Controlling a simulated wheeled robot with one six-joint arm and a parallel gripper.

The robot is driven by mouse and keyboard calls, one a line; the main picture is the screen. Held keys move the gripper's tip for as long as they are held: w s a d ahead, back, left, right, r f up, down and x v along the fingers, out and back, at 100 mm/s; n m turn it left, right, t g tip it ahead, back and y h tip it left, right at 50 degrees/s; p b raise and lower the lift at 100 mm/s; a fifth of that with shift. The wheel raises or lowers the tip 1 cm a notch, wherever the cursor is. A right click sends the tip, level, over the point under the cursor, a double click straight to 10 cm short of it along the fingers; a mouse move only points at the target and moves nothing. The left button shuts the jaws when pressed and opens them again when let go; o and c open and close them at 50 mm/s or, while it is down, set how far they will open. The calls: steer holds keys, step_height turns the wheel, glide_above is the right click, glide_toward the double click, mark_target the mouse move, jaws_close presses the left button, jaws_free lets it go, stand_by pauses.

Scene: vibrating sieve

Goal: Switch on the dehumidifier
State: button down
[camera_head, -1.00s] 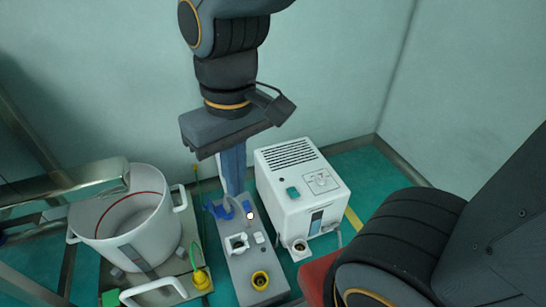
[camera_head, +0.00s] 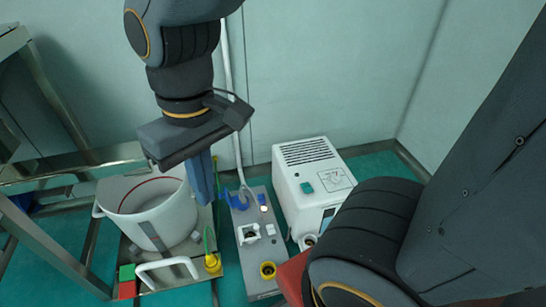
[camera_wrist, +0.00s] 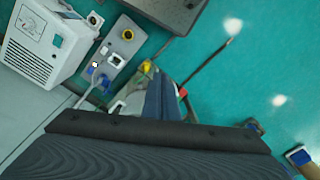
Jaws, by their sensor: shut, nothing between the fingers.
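The dehumidifier appears to be the white box (camera_head: 284,194) with a slotted vent on top, standing on the floor near the wall. My gripper (camera_head: 203,190) points down, blue fingers together and empty, left of the white box and beside the pot. The wrist view shows the closed fingers (camera_wrist: 161,82) well away from the switch.
A grey socket unit (camera_head: 256,278) with blue, white and yellow sockets and a glowing light stands between pot and white box. A white pot (camera_head: 160,220) stands on a platform at left, beside a metal frame (camera_head: 50,240). A yellow plug (camera_head: 213,264) is near the pot.

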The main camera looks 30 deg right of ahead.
steer(key=w+d+f+n+g+p, duration=0.1)
steer(key=w+d+f+n, duration=0.2)
steer(key=w+d, duration=0.55)
steer(key=w+d+f+n+p, duration=0.15)
steer(key=w+d+f, duration=0.25)
steer(key=w+d, duration=0.45)
steer(key=n+g+p, duration=0.1)
steer(key=n, duration=0.6)
glide_above(307, 189)
steer(key=w+d, duration=0.1)
steer(key=w, duration=0.2)
step_height(307, 189, down, 17)
steer(key=shift+w+f+m, duration=0.1)
steer(key=shift+w+m, duration=0.1)
steer(key=shift+m, duration=0.05)
steer(key=s+f, duration=0.1)
steer(key=f, duration=0.3)
steer(key=s+f+b, duration=0.1)
steer(key=f, duration=0.4)
steer(key=f+b, duration=0.1)
steer(key=f, duration=0.3)
steer(key=shift+s+a+f, duration=0.35)
steer(key=shift+s, duration=0.05)
